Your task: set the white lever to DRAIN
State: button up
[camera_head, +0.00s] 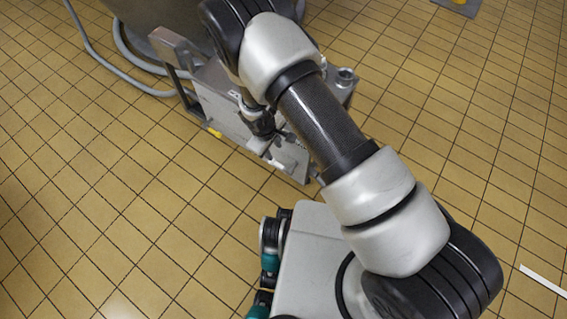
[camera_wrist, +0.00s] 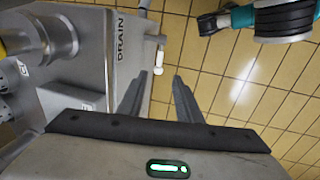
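In the wrist view, the white lever (camera_wrist: 159,57) is a short, thin white bar with a rounded end, at the edge of a grey metal box (camera_wrist: 85,80). The word DRAIN (camera_wrist: 120,38) is printed on the box to the left of the lever. My gripper (camera_wrist: 158,82) is open, its two dark fingers apart. The lever's rounded end shows just beyond the gap between the fingertips; I cannot tell whether they touch. In the head view, my gripper (camera_head: 270,145) is at the grey box (camera_head: 228,110), and my arm hides part of it.
A metal cylindrical fitting (camera_wrist: 60,38) stands on the box at left in the wrist view. A large vat (camera_head: 155,12) and a grey hose (camera_head: 125,48) are behind the box in the head view. The tiled floor (camera_head: 90,200) is clear at left.

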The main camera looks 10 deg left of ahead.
aim_at(280, 165)
jog(key=w+f+b, duration=0.1)
jog(key=f, duration=0.4)
jog(key=w+d+f+b, duration=0.1)
jog(key=f+b, duration=0.1)
jog(key=f, duration=0.3)
jog(key=w+f+b, duration=0.1)
jog(key=f, duration=0.5)
jog(key=shift+d, duration=0.15)
grip_shut()
